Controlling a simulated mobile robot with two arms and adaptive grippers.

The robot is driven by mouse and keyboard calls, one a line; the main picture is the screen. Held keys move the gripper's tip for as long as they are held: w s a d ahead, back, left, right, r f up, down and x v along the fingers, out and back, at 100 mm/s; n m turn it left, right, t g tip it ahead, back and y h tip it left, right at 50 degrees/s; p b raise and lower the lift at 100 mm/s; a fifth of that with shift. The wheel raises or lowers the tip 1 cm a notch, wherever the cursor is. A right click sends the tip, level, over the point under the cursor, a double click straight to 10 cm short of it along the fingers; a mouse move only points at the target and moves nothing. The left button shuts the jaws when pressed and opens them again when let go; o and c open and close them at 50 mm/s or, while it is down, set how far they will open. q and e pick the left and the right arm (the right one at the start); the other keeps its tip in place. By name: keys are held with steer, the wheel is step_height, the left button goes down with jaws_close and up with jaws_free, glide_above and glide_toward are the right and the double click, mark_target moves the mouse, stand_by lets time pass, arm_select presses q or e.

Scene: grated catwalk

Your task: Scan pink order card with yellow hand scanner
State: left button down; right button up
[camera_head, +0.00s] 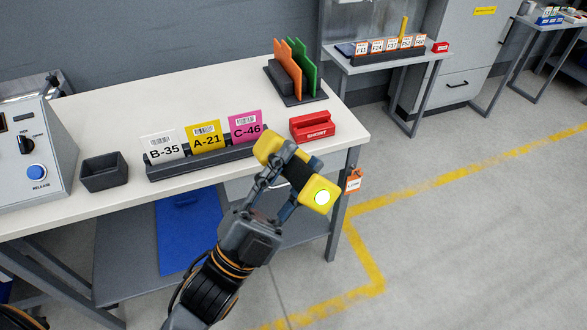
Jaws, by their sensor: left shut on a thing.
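The pink order card (245,126), marked C-46, stands upright at the right end of a dark card rack (190,166) on the white table. A yellow card (207,136) marked A-21 and a white card (162,147) marked B-35 stand left of it. My left gripper (281,181) is shut on the yellow hand scanner (319,195) around its dark middle. The scanner is tilted, in front of the table's front edge near its right corner. A bright round spot with a green rim shows on its lower right end. My right gripper is not in view.
A red tray marked SHORT (312,128) stands right of the rack, and a dark empty bin (103,173) left of it. A grey control box (33,150) stands at far left. An organizer (297,88) with orange and green dividers stands at the back. Open floor lies right.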

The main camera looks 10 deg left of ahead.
arm_select(q)
steer(key=w+a+f+b, duration=0.6)
steer(key=w+a, duration=0.1)
steer(key=w, duration=0.3)
steer(key=shift+w+a, duration=0.15)
steer(key=shift+w, duration=0.15)
stand_by(0.8)
